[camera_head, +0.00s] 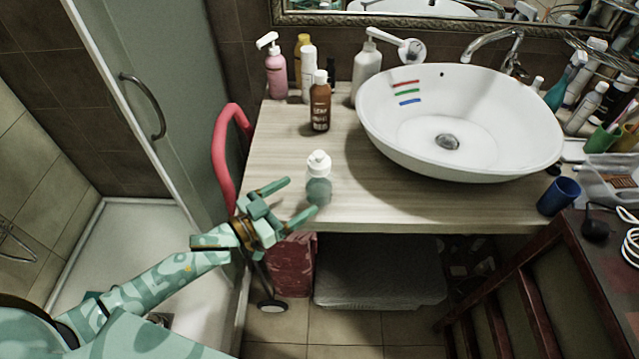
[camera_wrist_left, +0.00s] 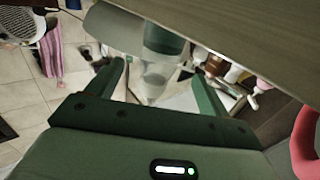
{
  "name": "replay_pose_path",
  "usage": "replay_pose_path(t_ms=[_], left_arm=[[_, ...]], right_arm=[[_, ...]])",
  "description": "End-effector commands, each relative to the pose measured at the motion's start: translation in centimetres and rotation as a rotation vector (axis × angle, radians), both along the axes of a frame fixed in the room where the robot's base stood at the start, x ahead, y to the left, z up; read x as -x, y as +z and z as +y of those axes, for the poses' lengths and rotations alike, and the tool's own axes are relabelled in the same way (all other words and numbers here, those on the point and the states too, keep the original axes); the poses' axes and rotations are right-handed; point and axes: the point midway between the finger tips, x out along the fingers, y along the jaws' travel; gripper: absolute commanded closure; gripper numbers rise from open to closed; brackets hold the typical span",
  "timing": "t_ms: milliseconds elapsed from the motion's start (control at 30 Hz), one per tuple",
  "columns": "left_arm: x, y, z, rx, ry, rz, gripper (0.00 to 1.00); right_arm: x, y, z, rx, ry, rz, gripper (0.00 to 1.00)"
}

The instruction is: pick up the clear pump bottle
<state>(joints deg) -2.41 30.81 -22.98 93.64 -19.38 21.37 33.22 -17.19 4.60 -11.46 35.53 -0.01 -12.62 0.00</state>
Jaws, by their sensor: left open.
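The clear pump bottle (camera_head: 319,180) stands upright near the front edge of the wooden counter, with a white top and a see-through bluish body. My left gripper (camera_head: 289,200) is open, just left of the bottle and close to the counter's front edge, with its fingers pointing toward it. In the left wrist view, the see-through bottle (camera_wrist_left: 160,65) appears ahead, in the gap between the two open fingers (camera_wrist_left: 165,85). I cannot tell whether the fingers touch it. My right gripper is not in view.
The wooden counter (camera_head: 275,160) holds a brown bottle (camera_head: 320,105) behind the clear one, a pink pump bottle (camera_head: 275,72) and a white basin (camera_head: 500,150). A red curved handle (camera_head: 222,150) rises at the counter's left edge. A blue cup (camera_head: 558,196) stands at right.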

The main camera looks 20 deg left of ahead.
Motion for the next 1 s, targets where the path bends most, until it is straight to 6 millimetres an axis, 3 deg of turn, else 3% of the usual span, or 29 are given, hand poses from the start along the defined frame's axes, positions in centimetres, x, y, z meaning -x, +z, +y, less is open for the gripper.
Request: replay_pose_path(t_ms=[500, 800, 833, 1000], left_arm=[[-5.6, -0.6, -3.7, 0.001, 0.000, 0.000, 0.20], [-6.3, -0.5, -4.2, -0.001, 0.001, 0.000, 0.20], [-6.3, -0.5, -4.2, -0.001, 0.001, 0.000, 0.23], [-6.2, -0.5, -4.1, -0.001, 0.001, 0.001, 0.70]], right_arm=[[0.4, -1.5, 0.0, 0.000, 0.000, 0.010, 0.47], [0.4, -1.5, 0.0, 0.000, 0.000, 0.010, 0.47], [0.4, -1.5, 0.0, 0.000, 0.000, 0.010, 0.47], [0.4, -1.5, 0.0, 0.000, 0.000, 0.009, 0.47]])
